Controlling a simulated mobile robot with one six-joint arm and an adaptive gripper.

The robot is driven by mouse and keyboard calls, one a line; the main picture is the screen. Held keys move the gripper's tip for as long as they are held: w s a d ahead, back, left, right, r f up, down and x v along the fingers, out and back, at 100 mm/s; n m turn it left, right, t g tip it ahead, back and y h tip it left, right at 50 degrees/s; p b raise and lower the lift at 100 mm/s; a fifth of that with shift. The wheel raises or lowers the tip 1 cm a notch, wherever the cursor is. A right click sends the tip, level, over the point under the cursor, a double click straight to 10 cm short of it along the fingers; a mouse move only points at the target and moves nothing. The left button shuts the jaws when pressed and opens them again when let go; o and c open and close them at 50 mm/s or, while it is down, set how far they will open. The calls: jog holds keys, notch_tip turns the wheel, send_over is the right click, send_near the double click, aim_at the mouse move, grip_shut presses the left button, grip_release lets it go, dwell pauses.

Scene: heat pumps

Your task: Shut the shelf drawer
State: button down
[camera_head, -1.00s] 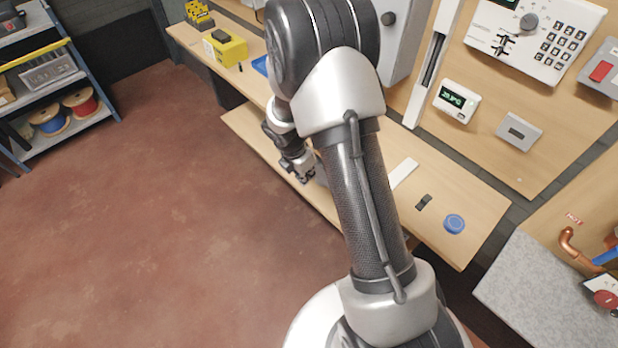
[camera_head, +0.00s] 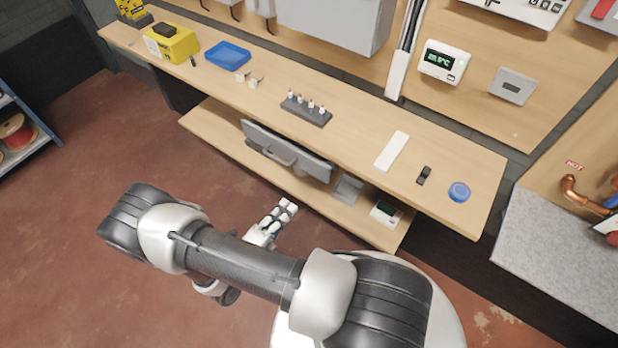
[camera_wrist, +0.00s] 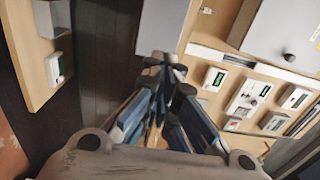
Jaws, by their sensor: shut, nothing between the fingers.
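The shelf drawer (camera_head: 262,136) has a grey front with a bar handle (camera_head: 268,150). It is under the workbench, above the lower shelf, in the head view. Its front shows below the bench's front edge; how far it stands out is hard to tell. In the wrist view my fingers (camera_wrist: 160,62) come together at the tips. The drawer is not clearly recognisable in the wrist view.
The lower shelf (camera_head: 222,137) also carries a grey block (camera_head: 347,189) and a small white device with a display (camera_head: 385,213), right of the drawer. The workbench top (camera_head: 350,120) holds a blue tray (camera_head: 228,56) and a yellow box (camera_head: 172,43). The floor at left is open.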

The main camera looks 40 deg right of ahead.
aim_at(318, 171)
jog(key=b+x, duration=0.2)
jog(key=x, duration=1)
jog(key=shift+w+d, duration=0.1)
jog(key=shift+d, duration=0.3)
jog(key=shift+d, duration=0.1)
